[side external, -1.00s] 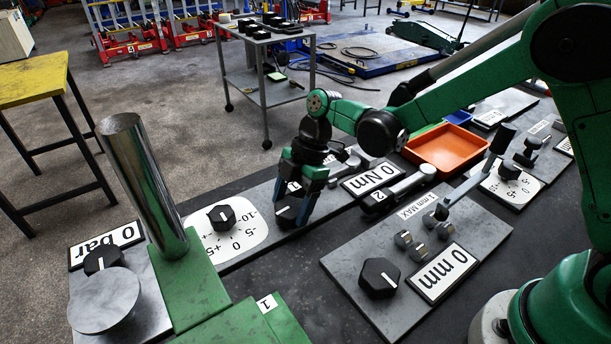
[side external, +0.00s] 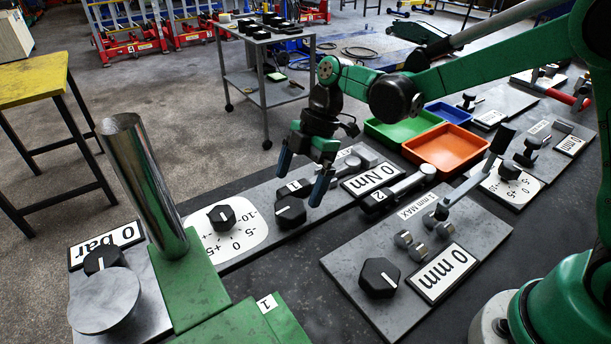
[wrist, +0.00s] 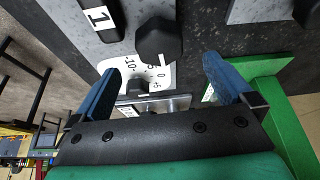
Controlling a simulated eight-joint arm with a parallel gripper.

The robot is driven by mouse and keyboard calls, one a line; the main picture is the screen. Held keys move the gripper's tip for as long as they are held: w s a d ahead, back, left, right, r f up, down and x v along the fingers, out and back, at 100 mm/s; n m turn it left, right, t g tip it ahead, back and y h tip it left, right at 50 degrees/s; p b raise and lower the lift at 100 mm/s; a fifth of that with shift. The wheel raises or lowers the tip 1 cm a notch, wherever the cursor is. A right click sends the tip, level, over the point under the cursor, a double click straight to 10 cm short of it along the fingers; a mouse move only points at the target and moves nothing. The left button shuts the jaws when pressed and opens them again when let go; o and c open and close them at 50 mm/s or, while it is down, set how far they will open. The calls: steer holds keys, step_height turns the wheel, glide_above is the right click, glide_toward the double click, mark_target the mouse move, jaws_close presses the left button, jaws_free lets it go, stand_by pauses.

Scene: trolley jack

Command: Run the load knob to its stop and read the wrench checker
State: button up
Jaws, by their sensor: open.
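A black knob (side external: 290,212) sits on the grey plate beside the wrench checker display (side external: 369,181), which reads "0 Nm". I take it for the load knob; a dark knob (wrist: 157,38) shows ahead of the fingers in the wrist view. My gripper (side external: 300,187) hangs above the knob, fingers apart and empty. In the wrist view my gripper (wrist: 162,65) is also open, with nothing between its fingers. A bar tagged 1 (wrist: 97,17) lies beside the knob. Part of the checker is hidden behind my gripper in the side view.
A white dial with its own knob (side external: 222,217) is left of the load knob. A chrome column (side external: 145,185) stands tall nearby. A wrench tagged 2 (side external: 398,190), an orange tray (side external: 446,150), a green tray (side external: 385,128) and a "0 mm" display (side external: 444,272) lie right.

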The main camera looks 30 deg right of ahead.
mark_target(291, 207)
steer(key=shift+d+r, duration=0.2)
steer(key=shift+r, duration=0.3)
steer(key=m, duration=0.1)
steer(key=a+m+h, duration=0.1)
steer(key=m, duration=0.1)
steer(key=shift+s+f+m, duration=0.1)
steer(key=shift+m, duration=0.2)
steer(key=shift+a+m+h, duration=0.25)
steer(key=shift+m+h, duration=0.45)
steer(key=shift+m, duration=0.5)
steer(key=m+h, duration=0.1)
steer(key=m, duration=0.2)
steer(key=a+m+h, duration=0.1)
steer(key=m, duration=0.1)
steer(key=shift+m, duration=0.4)
steer(key=shift+f, duration=2.6)
